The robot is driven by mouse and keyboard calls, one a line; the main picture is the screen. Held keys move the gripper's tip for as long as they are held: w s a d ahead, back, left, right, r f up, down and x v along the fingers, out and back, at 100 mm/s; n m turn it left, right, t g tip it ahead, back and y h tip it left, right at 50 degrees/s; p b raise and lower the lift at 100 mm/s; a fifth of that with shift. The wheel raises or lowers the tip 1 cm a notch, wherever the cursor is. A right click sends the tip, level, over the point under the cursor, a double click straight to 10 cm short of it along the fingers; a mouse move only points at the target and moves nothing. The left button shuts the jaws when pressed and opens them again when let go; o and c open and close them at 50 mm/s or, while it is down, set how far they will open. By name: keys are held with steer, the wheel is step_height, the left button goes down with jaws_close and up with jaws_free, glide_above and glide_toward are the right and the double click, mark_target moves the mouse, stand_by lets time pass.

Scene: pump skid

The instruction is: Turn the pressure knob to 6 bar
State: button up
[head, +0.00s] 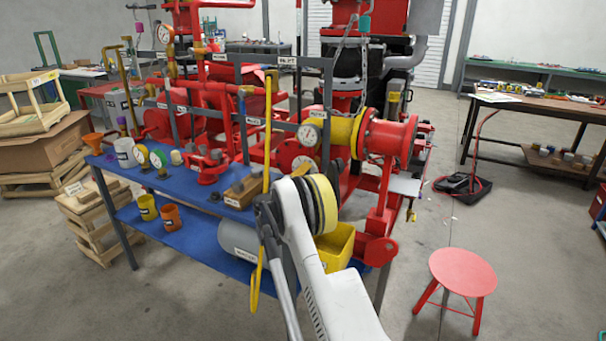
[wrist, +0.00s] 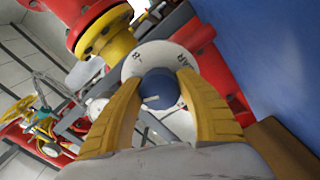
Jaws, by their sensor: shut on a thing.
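The pressure knob (wrist: 162,90) is a round blue knob with a short white pointer line, seen in the wrist view. It sits in front of a white dial plate (wrist: 133,66) with dark markings. The pointer line lies toward the left of the picture.
A blue bench (head: 185,239) with gauges, cups and fittings stands at the left. A red and yellow pipe flange (head: 385,137) is close by, also in the wrist view (wrist: 98,28). A red stool (head: 462,272) stands at the right on open floor.

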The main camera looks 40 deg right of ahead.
steer(key=shift+m, duration=0.9)
steer(key=shift+s, duration=0.1)
steer(key=o, duration=1.2)
steer(key=v, duration=1.2)
steer(key=shift+r, duration=0.1)
